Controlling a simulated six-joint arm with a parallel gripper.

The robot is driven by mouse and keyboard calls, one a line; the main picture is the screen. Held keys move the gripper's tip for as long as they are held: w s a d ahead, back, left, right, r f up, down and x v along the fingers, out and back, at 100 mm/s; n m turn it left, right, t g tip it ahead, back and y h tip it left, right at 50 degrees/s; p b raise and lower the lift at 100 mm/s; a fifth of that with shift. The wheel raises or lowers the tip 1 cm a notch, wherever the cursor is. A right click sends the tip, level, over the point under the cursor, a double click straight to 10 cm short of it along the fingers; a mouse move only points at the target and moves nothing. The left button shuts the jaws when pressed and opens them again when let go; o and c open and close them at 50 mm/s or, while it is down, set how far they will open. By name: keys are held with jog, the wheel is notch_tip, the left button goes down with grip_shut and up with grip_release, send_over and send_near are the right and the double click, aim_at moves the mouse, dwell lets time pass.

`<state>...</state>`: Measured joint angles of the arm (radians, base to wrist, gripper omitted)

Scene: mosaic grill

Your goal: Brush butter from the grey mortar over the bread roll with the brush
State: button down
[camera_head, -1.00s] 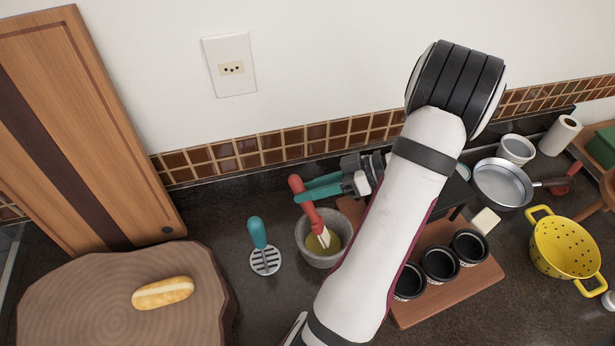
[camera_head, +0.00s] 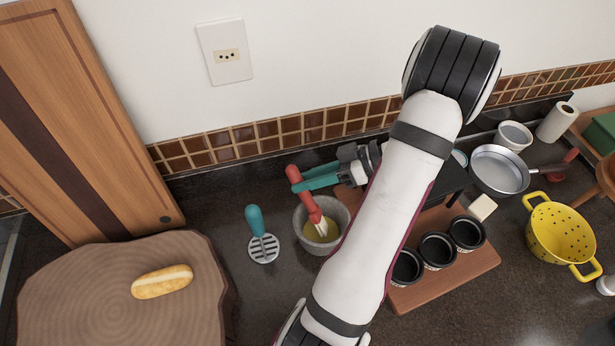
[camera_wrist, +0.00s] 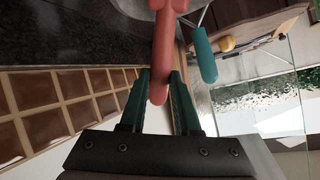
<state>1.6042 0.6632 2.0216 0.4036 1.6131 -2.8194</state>
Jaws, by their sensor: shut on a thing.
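My gripper (camera_head: 312,180), with teal fingers, is shut on the red handle of the brush (camera_head: 303,198). The brush leans, with its pale bristles down inside the grey mortar (camera_head: 341,238). Yellow butter shows in the mortar around the bristles; how deep the tips sit is hard to tell. In the wrist view the brush handle (camera_wrist: 163,45) runs between the two fingers (camera_wrist: 160,98). The bread roll (camera_head: 162,281) lies on a round wooden board (camera_head: 75,290) at the lower left, well apart from the brush.
A wooden tray (camera_head: 450,285) with black cups lies to the right, near a pan (camera_head: 498,170) and a yellow colander (camera_head: 560,235). A tall cutting board (camera_head: 85,130) leans on the wall behind the roll.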

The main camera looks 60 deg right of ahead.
jog(key=shift+f, duration=0.5)
dwell(1.0)
notch_tip(320, 180, up, 7)
dwell(0.6)
jog(key=shift+r, duration=0.15)
notch_tip(320, 180, up, 7)
dwell(0.5)
